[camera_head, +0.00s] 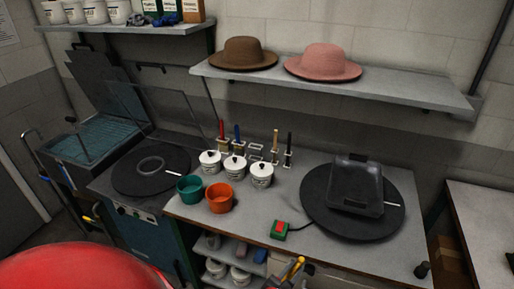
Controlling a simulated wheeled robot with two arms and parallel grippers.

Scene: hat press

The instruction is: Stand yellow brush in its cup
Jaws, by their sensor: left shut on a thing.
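The yellow brush (298,263) shows as a small yellow piece at the bottom, below the table's front edge. My left gripper (291,272) is shut on it there, small and partly cut off by the frame. At the back of the table stands a row of small square brush holders. They hold a red brush (221,129), a blue brush (237,134), a wood-coloured brush (275,141) and a black brush (289,144). The holder (256,149) between the blue and wood-coloured brushes is empty. My right gripper does not show.
White lidded pots (261,175) stand just before the holders. Nearer are a green cup (190,188) and an orange cup (219,198). A dark press block (356,184) sits on a round plate at right. A red-and-green button box (279,230) lies near the front edge.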

